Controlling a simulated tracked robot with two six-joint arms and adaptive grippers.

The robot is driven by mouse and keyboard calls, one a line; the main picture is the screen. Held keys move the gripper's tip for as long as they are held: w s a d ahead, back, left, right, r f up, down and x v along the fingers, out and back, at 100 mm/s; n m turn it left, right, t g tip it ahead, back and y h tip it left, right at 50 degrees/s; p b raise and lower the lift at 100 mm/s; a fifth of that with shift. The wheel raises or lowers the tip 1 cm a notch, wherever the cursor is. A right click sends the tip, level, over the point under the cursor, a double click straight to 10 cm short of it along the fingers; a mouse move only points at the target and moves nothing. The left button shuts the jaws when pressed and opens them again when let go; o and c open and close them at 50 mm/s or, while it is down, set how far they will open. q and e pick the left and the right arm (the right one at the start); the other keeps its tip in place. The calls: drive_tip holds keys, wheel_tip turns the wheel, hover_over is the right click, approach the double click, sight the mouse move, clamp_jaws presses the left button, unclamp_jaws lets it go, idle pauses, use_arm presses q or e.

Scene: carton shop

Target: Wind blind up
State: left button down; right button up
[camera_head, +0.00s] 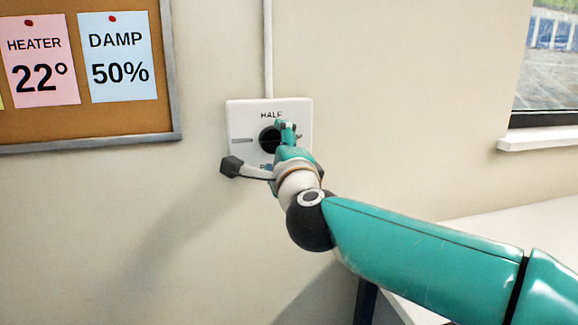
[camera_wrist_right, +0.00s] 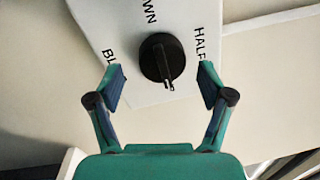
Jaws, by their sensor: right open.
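A white wall plate (camera_head: 236,118) carries a round black knob (camera_head: 268,138) with a raised bar across it. In the right wrist view, the knob (camera_wrist_right: 152,56) sits between my finger tips, and its bar runs roughly up and down the picture. HALF is readable on the plate; the other words are partly cut off or hidden. My right gripper (camera_head: 285,130) is in front of the plate and hides part of the knob. In the wrist view my right gripper (camera_wrist_right: 162,72) is open, with a gap on both sides of the knob. My left gripper is not in view. No blind shows.
A cork board (camera_head: 110,122) with paper notes hangs to the left of the plate. A pale conduit (camera_head: 268,50) runs up from the plate. A window (camera_head: 548,80) with a white sill (camera_head: 540,138) is at the right, above a pale surface (camera_head: 520,222).

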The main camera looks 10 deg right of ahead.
drive_tip(key=s+f, duration=0.1)
drive_tip(key=s, duration=0.9)
drive_tip(key=shift+s, duration=0.15)
